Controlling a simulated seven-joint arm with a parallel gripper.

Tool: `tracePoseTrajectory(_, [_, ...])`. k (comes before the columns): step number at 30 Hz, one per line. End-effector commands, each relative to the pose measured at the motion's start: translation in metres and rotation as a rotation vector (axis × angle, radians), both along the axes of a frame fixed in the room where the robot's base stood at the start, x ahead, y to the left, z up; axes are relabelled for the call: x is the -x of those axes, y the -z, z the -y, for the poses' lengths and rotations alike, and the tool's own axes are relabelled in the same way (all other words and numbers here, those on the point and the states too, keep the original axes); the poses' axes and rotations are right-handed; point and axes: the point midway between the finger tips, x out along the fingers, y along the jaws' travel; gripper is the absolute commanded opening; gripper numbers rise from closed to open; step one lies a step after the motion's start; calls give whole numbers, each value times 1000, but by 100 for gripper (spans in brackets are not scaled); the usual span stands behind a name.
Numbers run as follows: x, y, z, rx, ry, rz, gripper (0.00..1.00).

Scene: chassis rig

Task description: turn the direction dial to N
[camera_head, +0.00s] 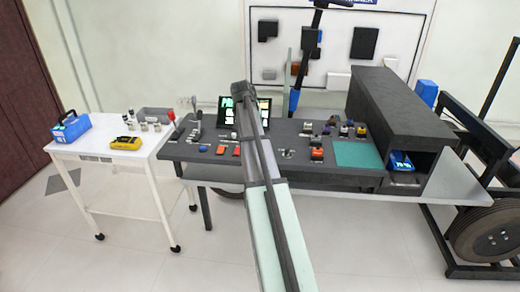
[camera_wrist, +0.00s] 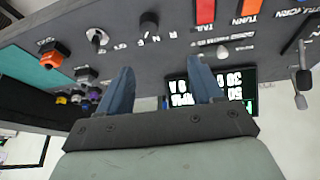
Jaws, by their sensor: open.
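The direction dial (camera_wrist: 148,20) is a small black knob near the top of the wrist view, with white letters R, N and F printed beside it. I cannot tell which letter it points to. In the head view my arm covers its place on the dark console (camera_head: 205,155). My gripper (camera_wrist: 159,77) shows two blue fingers, spread apart with nothing between them. The dial lies beyond the fingertips in the wrist view, between and above them, and looks apart from them. I cannot make out the gripper in the head view.
A silver key switch (camera_wrist: 97,38) and an orange knob (camera_wrist: 52,52) flank the dial on one side, red and orange switches (camera_wrist: 205,11) on the other. A lit screen (camera_wrist: 240,88) stands near the right finger. A white cart (camera_head: 100,152) is left of the console.

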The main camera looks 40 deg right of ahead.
Motion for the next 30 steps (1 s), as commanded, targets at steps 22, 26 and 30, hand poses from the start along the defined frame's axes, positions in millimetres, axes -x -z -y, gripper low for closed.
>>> tracePoseTrajectory(22, [6,40,15,-59,293,35,66])
tracePoseTrajectory(26, [3,62,23,-60,293,35,66])
tracePoseTrajectory(30, [0,84,32,-60,293,35,66])
